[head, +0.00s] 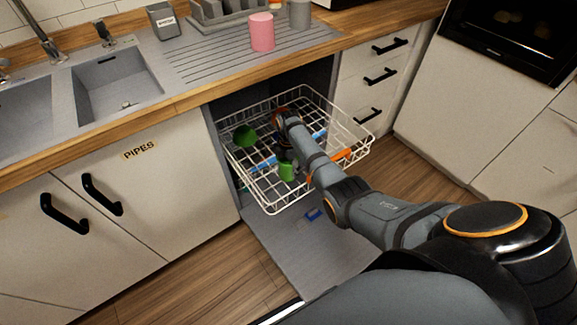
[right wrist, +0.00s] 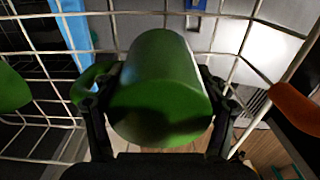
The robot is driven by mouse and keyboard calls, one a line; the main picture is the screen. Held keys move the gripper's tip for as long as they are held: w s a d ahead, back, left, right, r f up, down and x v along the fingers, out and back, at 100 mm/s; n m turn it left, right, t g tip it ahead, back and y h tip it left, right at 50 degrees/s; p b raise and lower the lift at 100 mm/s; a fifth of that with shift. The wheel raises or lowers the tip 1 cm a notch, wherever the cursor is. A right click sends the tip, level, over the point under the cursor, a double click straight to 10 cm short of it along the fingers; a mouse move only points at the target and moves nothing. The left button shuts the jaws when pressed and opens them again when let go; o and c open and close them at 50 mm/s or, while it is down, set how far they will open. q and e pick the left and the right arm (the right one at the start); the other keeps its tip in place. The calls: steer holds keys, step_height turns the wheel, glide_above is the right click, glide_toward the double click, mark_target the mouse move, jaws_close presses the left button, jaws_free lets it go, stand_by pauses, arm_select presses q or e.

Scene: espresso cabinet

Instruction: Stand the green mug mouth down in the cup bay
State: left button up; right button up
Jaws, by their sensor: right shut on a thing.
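The green mug (head: 286,171) is at the fingers of my right gripper (head: 285,157), over the white wire rack (head: 270,208) in the head view. In the right wrist view the mug (right wrist: 160,85) fills the space between the two fingers (right wrist: 160,108), which are shut on its sides. Its handle (right wrist: 90,84) points left. A smooth, closed green end faces the wrist camera; the mouth is hidden. Wires of the rack show behind it. I cannot tell whether the mug touches the rack. My left gripper is out of view.
Another green piece (head: 245,135) sits at the rack's left. A blue strip (head: 262,163) and an orange piece (head: 345,153) are in the rack. The open door (head: 290,245) lies below it. A pink cup (head: 262,32) stands on the counter above.

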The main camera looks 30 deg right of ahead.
steer(key=shift+f, duration=0.35)
steer(key=o, duration=1.5)
step_height(320, 180, up, 12)
steer(key=shift+r, duration=0.1)
